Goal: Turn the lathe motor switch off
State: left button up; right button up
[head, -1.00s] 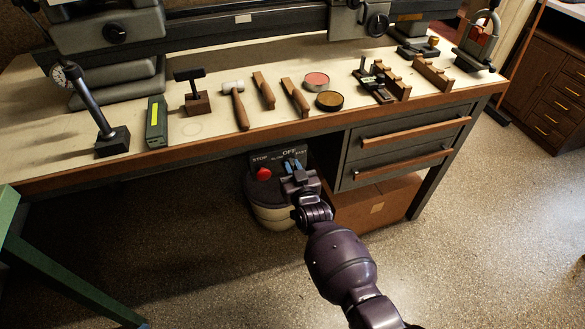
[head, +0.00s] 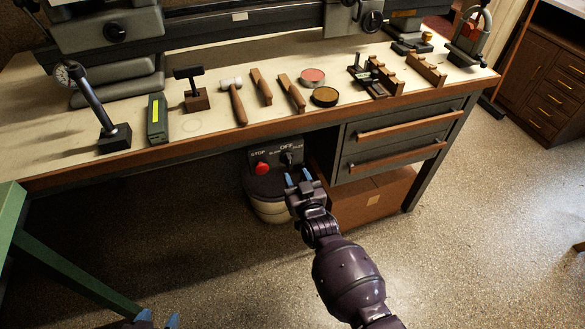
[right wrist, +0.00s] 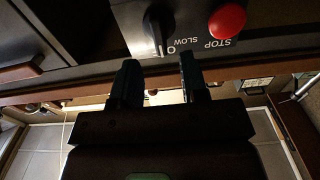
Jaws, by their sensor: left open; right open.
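The dark switch panel (head: 272,154) hangs under the bench front, left of the drawers. It carries a red STOP button (head: 262,168) and a black rotary knob (head: 288,158) below the OFF label. In the right wrist view the knob (right wrist: 158,22) shows upside down, with its pale line pointing roughly toward the partly hidden OFF lettering. My right gripper (head: 299,178) is open and empty, just in front of and below the knob, apparently apart from it. Its spread fingers (right wrist: 159,76) also show in the right wrist view. My left gripper (head: 158,319) is open at the bottom edge, far from the panel.
The bench top (head: 210,140) above holds a mallet (head: 235,100), wooden-handled tools and small tins. Drawers (head: 400,130) with protruding handles stand right of the panel. A green frame (head: 70,270) stands at left.

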jog(key=shift+p+v, duration=0.4)
jog(key=shift+v, duration=1.95)
jog(key=shift+f, duration=0.1)
jog(key=s+d+r+m+g+h+p, duration=0.2)
jog(key=s+d+r+g+h, duration=0.15)
jog(key=s+d, duration=0.65)
jog(key=s+d+f+g+h+p, duration=0.1)
jog(key=s+d, duration=0.6)
jog(key=s, duration=0.3)
jog(key=s+d+f+g+h, duration=0.1)
jog(key=s+d, duration=0.6)
jog(key=s, duration=0.3)
jog(key=shift+s+g+p, duration=0.15)
jog(key=shift+g+p, duration=0.2)
jog(key=shift+p, duration=0.05)
